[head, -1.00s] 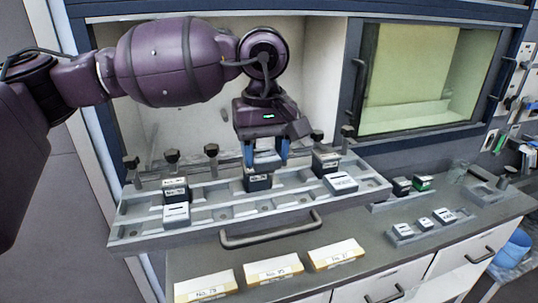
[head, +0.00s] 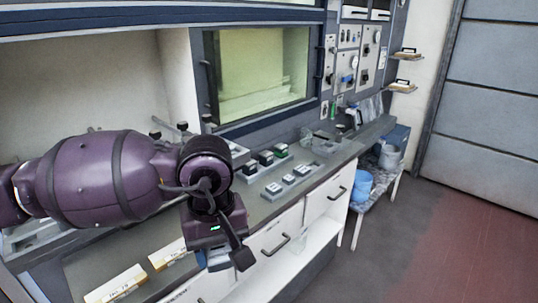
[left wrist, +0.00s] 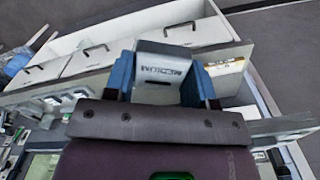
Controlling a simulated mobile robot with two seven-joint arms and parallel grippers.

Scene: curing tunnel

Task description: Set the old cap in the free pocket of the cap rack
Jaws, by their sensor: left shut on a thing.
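My left gripper (head: 218,260) is shut on the old cap, a pale grey cap (left wrist: 160,62) lettered "MEDIUM" in the left wrist view. The blue fingers clasp it from both sides. In the head view the gripper hangs in front of the counter's drawers, and its wrist largely hides the cap. A low grey rack (head: 268,198) on the counter, to the right of and beyond the gripper, holds three pale caps (head: 288,180); it looks like the cap rack. I cannot make out its free pocket. My right gripper is not in view.
Behind that rack, a second holder carries dark blocks (head: 265,158), one green. A clear tray (head: 322,144) stands farther along the counter. Labelled cards (head: 116,285) lie at the front left. Drawer handles (head: 276,246) stick out below. The floor at right is open.

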